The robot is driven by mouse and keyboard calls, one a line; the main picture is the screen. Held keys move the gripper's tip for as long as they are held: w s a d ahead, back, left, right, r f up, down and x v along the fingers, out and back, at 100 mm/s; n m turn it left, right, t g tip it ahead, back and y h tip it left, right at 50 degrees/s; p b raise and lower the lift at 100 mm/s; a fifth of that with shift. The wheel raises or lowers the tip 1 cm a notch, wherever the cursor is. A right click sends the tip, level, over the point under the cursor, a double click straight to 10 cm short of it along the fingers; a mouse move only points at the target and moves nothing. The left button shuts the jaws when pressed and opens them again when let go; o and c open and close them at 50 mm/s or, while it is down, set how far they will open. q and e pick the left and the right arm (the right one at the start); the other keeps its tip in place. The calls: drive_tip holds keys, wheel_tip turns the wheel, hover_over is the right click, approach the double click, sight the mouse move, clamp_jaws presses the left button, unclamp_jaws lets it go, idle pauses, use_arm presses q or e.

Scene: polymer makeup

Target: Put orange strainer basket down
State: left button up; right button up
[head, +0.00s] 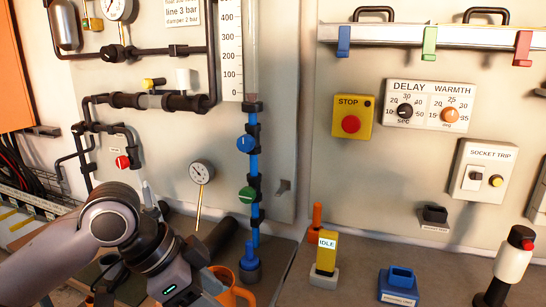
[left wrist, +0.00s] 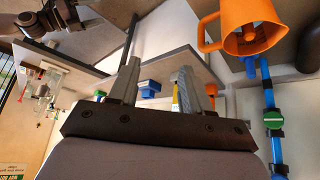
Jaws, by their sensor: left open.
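The orange strainer basket (head: 242,289) is at the bottom of the head view, at the bench's front, partly covered by my left arm and cut by the frame edge. In the left wrist view the basket (left wrist: 238,14) is at the upper right, with its handle toward the fingers. My left gripper (left wrist: 158,75) is open, with nothing between its two fingers, and the basket is apart from them. In the head view my arm hides the fingers.
A blue-green valve pipe (head: 252,180) rises just behind the basket. A yellow IDLE block (head: 327,252), a blue holder (head: 398,286) and a black-and-white bottle (head: 512,262) stand to the right. A dial gauge (head: 201,172) is behind my arm.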

use_arm(q)
wheel_tip(320, 180, down, 17)
drive_tip(key=w+d+n+t+h, duration=0.1)
drive_tip(key=n+t+h, duration=0.2)
drive_tip(key=n+t, duration=0.35)
drive_tip(key=s+a+f+n+t+y, duration=0.2)
drive_tip(key=s+a+f+n+y, duration=0.3)
drive_tip(key=s+a+f, duration=0.7)
wheel_tip(320, 180, down, 3)
drive_tip(key=s+y, duration=0.1)
drive_tip(key=s, duration=0.1)
drive_tip(key=shift+s+r+y, duration=0.2)
drive_tip(key=shift+s+y, duration=0.1)
drive_tip(key=shift+s, duration=0.05)
drive_tip(key=shift+a, duration=0.1)
